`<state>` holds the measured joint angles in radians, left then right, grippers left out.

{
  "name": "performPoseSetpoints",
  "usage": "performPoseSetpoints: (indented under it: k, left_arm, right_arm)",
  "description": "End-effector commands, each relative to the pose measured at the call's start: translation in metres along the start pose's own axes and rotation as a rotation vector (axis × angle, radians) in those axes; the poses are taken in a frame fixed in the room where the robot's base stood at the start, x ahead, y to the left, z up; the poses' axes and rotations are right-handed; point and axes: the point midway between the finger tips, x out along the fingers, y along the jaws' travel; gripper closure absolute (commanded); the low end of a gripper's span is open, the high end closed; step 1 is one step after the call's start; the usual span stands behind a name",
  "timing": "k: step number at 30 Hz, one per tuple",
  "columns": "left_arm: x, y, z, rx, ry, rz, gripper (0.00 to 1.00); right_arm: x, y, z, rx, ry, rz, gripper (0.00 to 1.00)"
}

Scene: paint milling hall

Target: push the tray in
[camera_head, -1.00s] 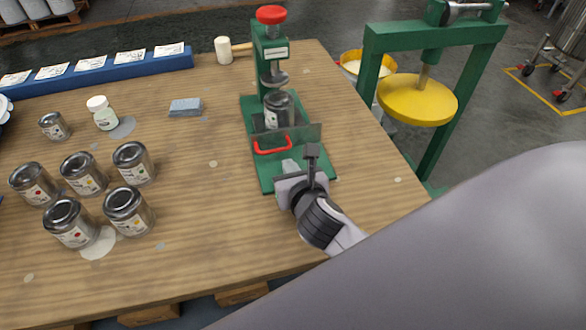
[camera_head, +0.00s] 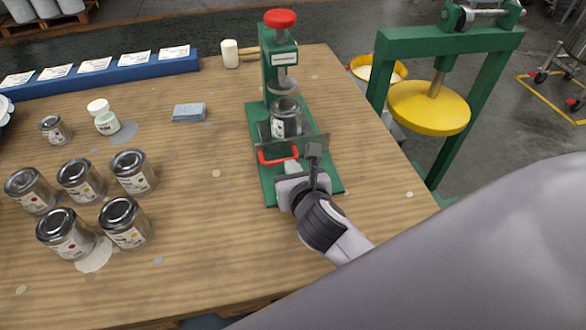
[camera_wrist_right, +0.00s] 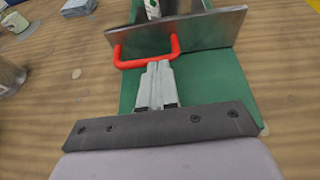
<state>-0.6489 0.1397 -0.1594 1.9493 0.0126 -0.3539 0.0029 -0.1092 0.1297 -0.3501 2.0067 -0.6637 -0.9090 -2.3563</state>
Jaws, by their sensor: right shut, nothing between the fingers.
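The tray (camera_head: 318,147) has a grey upright front plate and a red handle (camera_head: 278,158). It sits on the green base of the small press (camera_head: 281,60), sticking out toward me. A metal can (camera_head: 286,121) stands on it behind the front plate, close to the press column. In the right wrist view the plate (camera_wrist_right: 205,30) and red handle (camera_wrist_right: 147,58) lie straight ahead. My right gripper (camera_head: 292,169) is shut and empty, its tips at the handle's near side; it also shows in the right wrist view (camera_wrist_right: 158,68). I cannot tell whether they touch. My left gripper is out of view.
Several cans (camera_head: 82,181) stand on the left of the wooden table (camera_head: 210,240). A grey-blue block (camera_head: 189,112), a mallet (camera_head: 230,54) and a blue rack (camera_head: 100,76) lie farther back. A larger green press (camera_head: 445,40) with a yellow disc stands beyond the right edge.

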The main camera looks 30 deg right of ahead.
Motion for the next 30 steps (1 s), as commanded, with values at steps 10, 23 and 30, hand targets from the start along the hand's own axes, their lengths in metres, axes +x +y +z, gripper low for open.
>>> performPoseSetpoints:
  k: [10, 23, 30]
  left_arm:
    - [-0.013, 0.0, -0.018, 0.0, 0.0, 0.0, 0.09]
    - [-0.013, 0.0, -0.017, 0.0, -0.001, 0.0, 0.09]
    - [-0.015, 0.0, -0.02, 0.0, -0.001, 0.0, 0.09]
  right_arm:
    - [0.033, -0.001, 0.017, -0.002, -0.002, 0.001, 1.0]
    - [0.038, -0.003, 0.019, 0.0, -0.007, -0.003, 1.0]
    - [0.039, -0.006, 0.019, -0.001, -0.008, -0.005, 1.0]
